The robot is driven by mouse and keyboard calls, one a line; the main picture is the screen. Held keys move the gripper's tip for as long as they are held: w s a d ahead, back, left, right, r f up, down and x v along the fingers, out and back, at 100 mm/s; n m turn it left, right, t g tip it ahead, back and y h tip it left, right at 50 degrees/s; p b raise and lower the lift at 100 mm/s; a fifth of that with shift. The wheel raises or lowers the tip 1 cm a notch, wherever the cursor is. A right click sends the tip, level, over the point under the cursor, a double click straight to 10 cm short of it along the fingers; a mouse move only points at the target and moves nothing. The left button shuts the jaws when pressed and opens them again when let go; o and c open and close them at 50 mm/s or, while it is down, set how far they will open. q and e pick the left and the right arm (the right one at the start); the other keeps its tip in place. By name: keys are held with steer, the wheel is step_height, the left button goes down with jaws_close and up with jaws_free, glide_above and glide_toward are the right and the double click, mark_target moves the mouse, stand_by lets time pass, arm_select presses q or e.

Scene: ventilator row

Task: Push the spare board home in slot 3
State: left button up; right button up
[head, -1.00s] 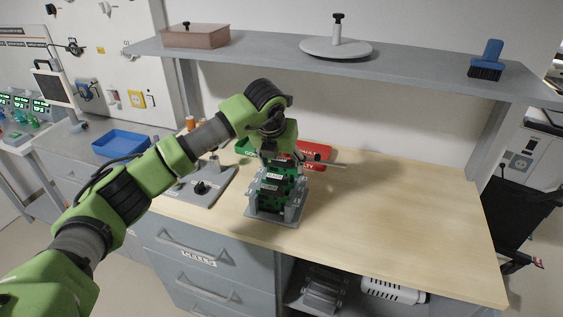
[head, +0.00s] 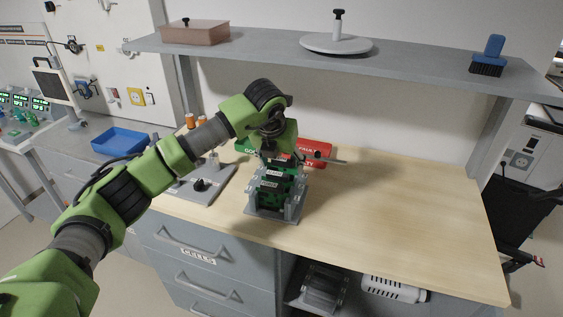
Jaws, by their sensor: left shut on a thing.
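The grey card rack (head: 274,214) stands on the wooden bench, left of its middle, with several green boards (head: 270,198) upright in it. My left gripper (head: 279,160) points down over the rear of the rack and is shut at the top of the boards. The thing in its jaws is mostly hidden by the gripper and wrist, so I cannot tell how deep it sits or in which slot. My right gripper is out of the picture.
The shelf (head: 420,67) overhangs the back. The bench's right half (head: 410,215) is clear.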

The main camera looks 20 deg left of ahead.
arm_select(q)
steer(key=shift+f+b, duration=0.35)
steer(key=shift+f, duration=0.15)
steer(key=shift+s+f, duration=0.2)
steer(key=shift+f, duration=0.2)
stand_by(0.6)
steer(key=o, duration=1.4)
steer(key=shift+w, duration=0.1)
steer(key=shift+r, duration=0.2)
steer(key=shift+w+r, duration=0.15)
steer(key=shift+r, duration=0.4)
steer(key=shift+r+p, duration=1.5)
steer(key=shift+r, duration=1.45)
steer(key=shift+f, duration=0.15)
